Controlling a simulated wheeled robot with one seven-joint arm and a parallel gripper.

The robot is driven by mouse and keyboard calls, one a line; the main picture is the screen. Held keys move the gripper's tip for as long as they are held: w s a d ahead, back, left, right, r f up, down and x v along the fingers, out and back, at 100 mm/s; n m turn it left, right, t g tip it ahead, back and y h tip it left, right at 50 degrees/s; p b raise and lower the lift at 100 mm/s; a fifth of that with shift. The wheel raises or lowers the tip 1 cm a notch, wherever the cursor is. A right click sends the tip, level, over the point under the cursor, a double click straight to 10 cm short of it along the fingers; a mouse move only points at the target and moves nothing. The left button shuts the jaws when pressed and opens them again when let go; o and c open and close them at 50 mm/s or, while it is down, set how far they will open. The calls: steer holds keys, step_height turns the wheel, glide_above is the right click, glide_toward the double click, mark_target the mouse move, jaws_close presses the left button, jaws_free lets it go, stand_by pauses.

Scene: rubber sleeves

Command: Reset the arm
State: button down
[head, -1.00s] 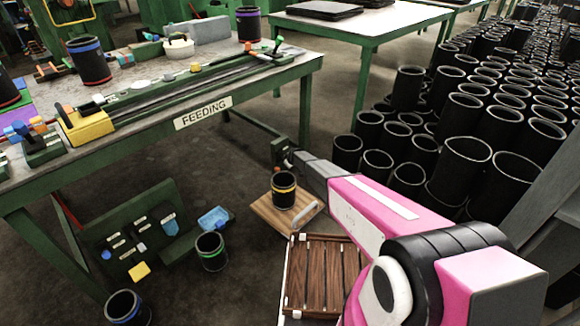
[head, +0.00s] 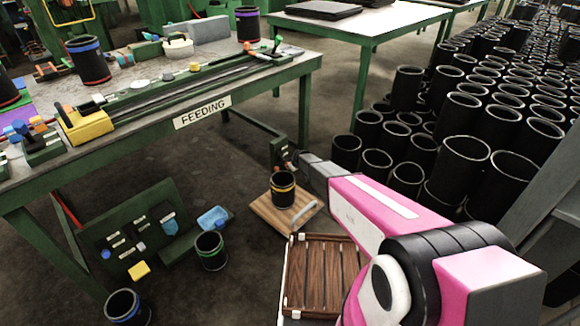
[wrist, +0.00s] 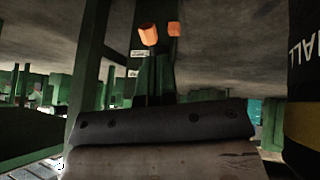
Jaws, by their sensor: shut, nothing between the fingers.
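My arm reaches from the lower right of the head view toward the middle. My gripper (head: 287,165) is at its far end, small and dark against the floor by the feeding table. Its orange fingertips (wrist: 160,32) show at the top of the wrist view with nothing held. A black sleeve with a yellow band (head: 283,190) stands upright on a small wooden board (head: 262,210), just below the gripper in the head view. The sleeve's side fills the right edge of the wrist view (wrist: 302,125), beside the gripper and apart from the fingertips.
The feeding table (head: 245,90) stands at left, with tools and sleeves on it. A wooden slatted crate (head: 288,275) is below my arm. Many black sleeves (head: 460,165) crowd the right. A green-banded sleeve (head: 210,250) and a blue-banded one (head: 125,308) stand on the floor.

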steer(key=shift+s+d+r, duration=0.4)
steer(key=shift+s+d, duration=0.25)
steer(key=shift+s, duration=0.2)
steer(key=s+d+r+m+g+h, duration=0.1)
steer(key=s+d+r+m+g, duration=0.1)
steer(key=s+d+r, duration=0.6)
steer(key=s+d+r+m+g+h, duration=0.1)
steer(key=s+d+r+m, duration=0.3)
steer(key=s+d+r, duration=0.5)
steer(key=s+d+r+m+g, duration=0.3)
steer(key=s+d+r, duration=0.6)
steer(key=s, duration=1.4)
step_height(320, 180, up, 4)
steer(key=shift+f+m+h, duration=0.1)
steer(key=shift+m+h, duration=0.2)
steer(key=shift+h, duration=0.1)
